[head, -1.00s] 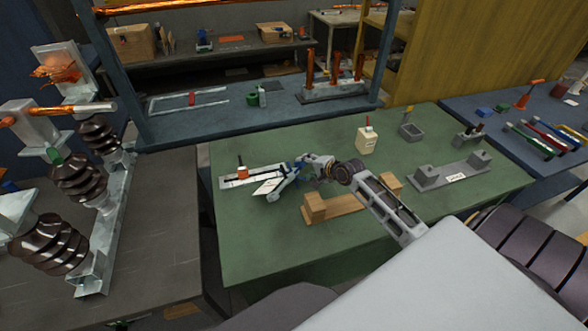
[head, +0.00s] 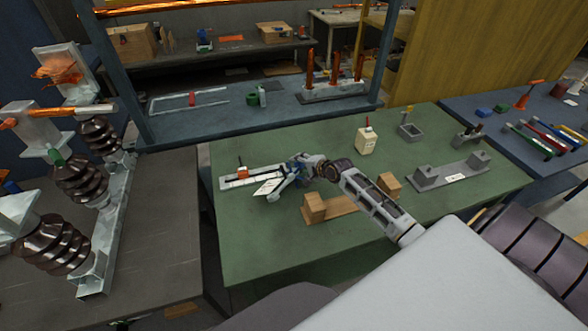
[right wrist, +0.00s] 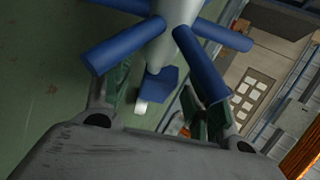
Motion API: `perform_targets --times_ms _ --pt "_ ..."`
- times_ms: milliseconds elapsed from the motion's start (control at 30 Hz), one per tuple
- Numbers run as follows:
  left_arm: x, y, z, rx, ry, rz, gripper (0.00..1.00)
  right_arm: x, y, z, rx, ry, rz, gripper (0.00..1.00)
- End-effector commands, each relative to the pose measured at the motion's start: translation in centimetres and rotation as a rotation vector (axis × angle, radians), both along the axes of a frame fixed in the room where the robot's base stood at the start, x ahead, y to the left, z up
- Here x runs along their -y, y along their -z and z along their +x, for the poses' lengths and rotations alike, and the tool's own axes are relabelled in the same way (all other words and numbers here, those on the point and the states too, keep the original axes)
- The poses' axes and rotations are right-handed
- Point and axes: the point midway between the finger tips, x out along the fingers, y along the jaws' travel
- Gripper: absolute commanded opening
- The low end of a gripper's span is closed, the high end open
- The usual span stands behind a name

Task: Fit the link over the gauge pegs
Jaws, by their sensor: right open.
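My right gripper (head: 290,176) is low over the left part of the green table, by a pale plate (head: 268,186) and a pale slotted frame (head: 240,181) with an orange block. In the right wrist view the gripper (right wrist: 157,90) is open. A grey hub (right wrist: 180,12) with blue rods (right wrist: 124,46) lies just beyond its fingers; I cannot tell whether they touch. I cannot tell for sure which piece is the link. A grey fixture (head: 427,181) with two raised blocks and a white label lies at the table's right; no thin pegs can be made out. My left gripper is not visible.
A wooden cradle (head: 338,206) with two blocks lies just right of the gripper, under my right forearm. A cream bottle (head: 366,141) and a small grey box (head: 411,131) stand behind. The green table's front left (head: 250,245) is clear.

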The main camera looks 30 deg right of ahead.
Motion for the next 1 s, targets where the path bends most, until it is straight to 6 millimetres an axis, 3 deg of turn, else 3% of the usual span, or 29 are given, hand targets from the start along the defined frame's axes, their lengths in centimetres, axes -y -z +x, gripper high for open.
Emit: perform_targets --times_ms 633,1000 --pt "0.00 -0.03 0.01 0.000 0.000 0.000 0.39 -0.08 0.38 0.57 0.000 0.001 -0.001 0.57" --pt "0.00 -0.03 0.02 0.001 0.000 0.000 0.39 -0.09 0.36 0.57 0.001 0.001 0.001 0.11"
